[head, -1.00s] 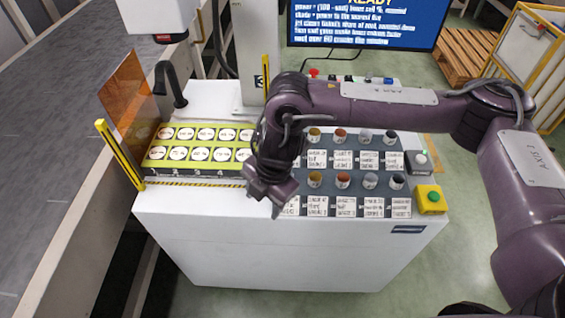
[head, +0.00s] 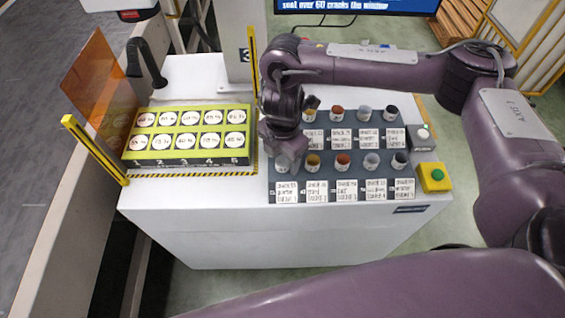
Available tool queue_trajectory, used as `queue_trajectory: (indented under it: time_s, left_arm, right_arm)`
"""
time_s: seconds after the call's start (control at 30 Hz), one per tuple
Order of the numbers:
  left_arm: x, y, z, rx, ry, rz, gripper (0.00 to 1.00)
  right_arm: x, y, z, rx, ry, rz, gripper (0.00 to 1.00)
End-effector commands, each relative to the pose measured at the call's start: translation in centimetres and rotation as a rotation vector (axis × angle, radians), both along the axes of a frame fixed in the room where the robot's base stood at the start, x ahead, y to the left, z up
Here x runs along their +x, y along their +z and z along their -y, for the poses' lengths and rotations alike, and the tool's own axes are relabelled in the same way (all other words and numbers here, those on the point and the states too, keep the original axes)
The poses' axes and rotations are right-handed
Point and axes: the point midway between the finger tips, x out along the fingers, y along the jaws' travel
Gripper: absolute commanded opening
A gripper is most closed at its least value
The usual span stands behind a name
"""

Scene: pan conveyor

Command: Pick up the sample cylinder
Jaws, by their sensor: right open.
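Several small sample cylinders stand upright in two rows on a dark grey-blue rack (head: 327,183), each with a printed card in front. In the front row I see a yellow-brown one (head: 313,163), a red-brown one (head: 343,162), a grey one (head: 371,162) and a dark one (head: 399,161). The back row shows similar ones, such as a red-brown one (head: 337,113). My right gripper (head: 284,162) points down over the left end of the front row, open. It covers that place, so I cannot tell whether a cylinder is between its fingers. My left gripper is not in view.
A yellow-green tray (head: 246,131) with white numbered discs lies left of the rack. An orange clear panel (head: 98,80) and a yellow post (head: 95,150) stand at the bench's left edge. The white front strip is clear.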

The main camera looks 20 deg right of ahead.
Motion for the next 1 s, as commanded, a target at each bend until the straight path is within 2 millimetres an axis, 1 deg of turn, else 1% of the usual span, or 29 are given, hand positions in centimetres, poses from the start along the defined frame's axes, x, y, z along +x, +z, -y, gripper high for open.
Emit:
queue_trajectory:
  time_s: [0.03, 0.1, 0.23, 0.27, 0.5, 0.6, 0.63, 0.87, 1.0]
  left_arm:
    - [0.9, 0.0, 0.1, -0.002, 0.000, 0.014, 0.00]
    - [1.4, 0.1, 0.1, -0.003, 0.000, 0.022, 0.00]
    - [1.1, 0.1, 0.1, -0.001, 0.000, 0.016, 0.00]
    - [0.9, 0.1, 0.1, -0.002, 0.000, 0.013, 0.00]
    - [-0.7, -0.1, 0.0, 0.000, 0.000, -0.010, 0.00]
    - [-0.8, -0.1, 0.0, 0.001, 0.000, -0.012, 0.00]
    - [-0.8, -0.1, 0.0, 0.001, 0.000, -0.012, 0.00]
    - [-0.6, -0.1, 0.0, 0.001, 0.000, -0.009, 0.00]
    - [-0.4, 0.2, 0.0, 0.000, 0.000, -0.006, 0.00]
  right_arm:
    - [0.0, -0.2, 0.0, 0.001, 0.000, 0.000, 0.58]
    - [0.1, -0.2, 0.0, 0.001, 0.001, 0.002, 0.58]
    - [0.1, -0.2, 0.0, 0.001, 0.001, 0.002, 0.58]
    - [0.0, -0.2, 0.0, 0.001, 0.001, 0.002, 0.55]
    - [0.0, -0.2, 0.0, 0.001, 0.001, 0.002, 0.24]
    - [0.0, -0.2, 0.0, 0.001, 0.001, 0.002, 0.11]
    - [0.0, -0.1, 0.0, 0.001, 0.001, 0.002, 0.08]
    - [0.1, 0.0, -0.1, 0.001, 0.001, 0.002, 0.08]
    - [0.1, 0.7, -0.1, 0.000, 0.002, 0.004, 0.08]
